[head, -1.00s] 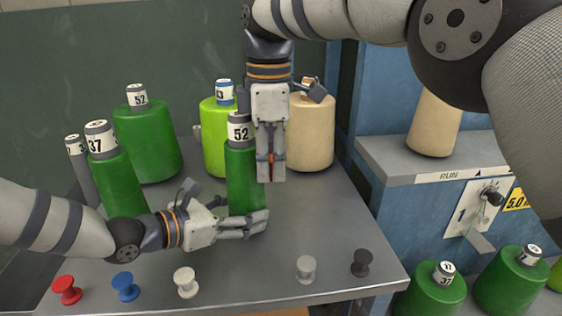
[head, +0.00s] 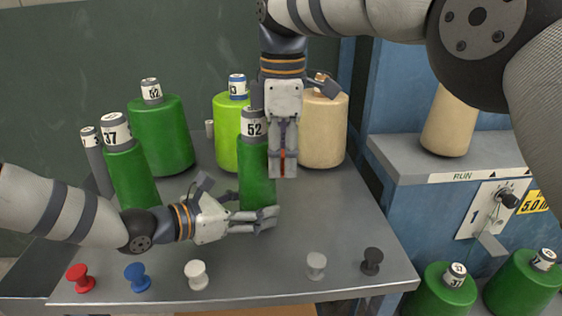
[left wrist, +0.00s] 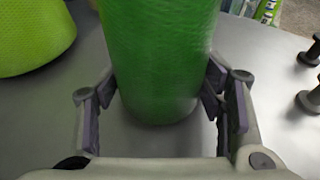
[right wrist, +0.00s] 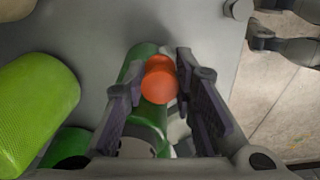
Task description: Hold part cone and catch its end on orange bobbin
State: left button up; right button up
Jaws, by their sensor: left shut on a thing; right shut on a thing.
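The part cone is a dark green cone (head: 257,180) with a grey top labelled 52, upright on the grey table. My left gripper (head: 270,218) is shut around its lower part. In the left wrist view the green cone (left wrist: 160,60) stands between the fingers. My right gripper (head: 284,170) points down just right of the cone's top and is shut on the orange bobbin (right wrist: 159,80). Only a thin red-orange strip of it shows between the fingers in the head view. In the right wrist view the bobbin covers part of the green cone. No thread end is discernible.
Red (head: 80,278), blue (head: 137,277), white (head: 196,274), grey (head: 316,265) and dark (head: 371,261) bobbins line the table's front edge. Green, lime (head: 228,130) and beige (head: 322,130) cones stand behind. A switch panel (head: 494,208) is on the right.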

pick_arm(q)
jog(key=shift+f, duration=0.1)
pick_arm(e)
jog(key=shift+w+a, duration=0.1)
jog(key=shift+a, duration=0.05)
dwell(0.6)
jog(key=s+d, duration=0.1)
jog(key=d, duration=0.1)
jog(key=s+d, duration=0.1)
jog(key=d, duration=0.1)
jog(key=shift+s+d, duration=0.1)
jog(key=shift+s, duration=0.25)
pick_arm(q)
jog(key=o, duration=0.9)
jog(key=shift+o, duration=0.2)
jog(key=shift+a, duration=0.1)
